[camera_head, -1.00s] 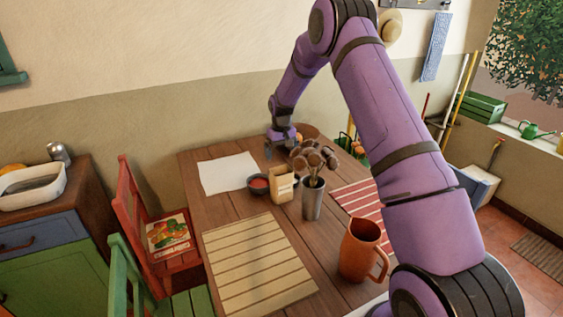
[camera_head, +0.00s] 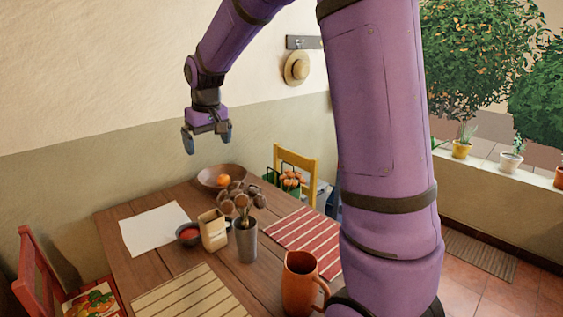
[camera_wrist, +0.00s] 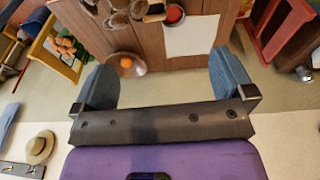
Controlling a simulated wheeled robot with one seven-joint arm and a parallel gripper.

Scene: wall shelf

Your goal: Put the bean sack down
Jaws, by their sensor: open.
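A small tan packet with a label (camera_head: 213,230), which may be the bean sack, stands upright on the wooden table (camera_head: 160,250). It is between a small dark bowl of red stuff (camera_head: 189,235) and a metal tumbler of wooden spoons (camera_head: 246,242). My gripper (camera_head: 207,142) is open and empty, raised well above the far part of the table in front of the wall. In the wrist view its two blue-grey fingers (camera_wrist: 165,75) are wide apart with nothing between them. The table's far end shows beyond them.
A wooden bowl with an orange (camera_head: 222,178) sits at the table's far end. A white sheet (camera_head: 153,228), a striped red mat (camera_head: 303,242) and an orange jug (camera_head: 300,282) lie or stand around. A yellow chair (camera_head: 297,172) is behind. The air around my gripper is clear.

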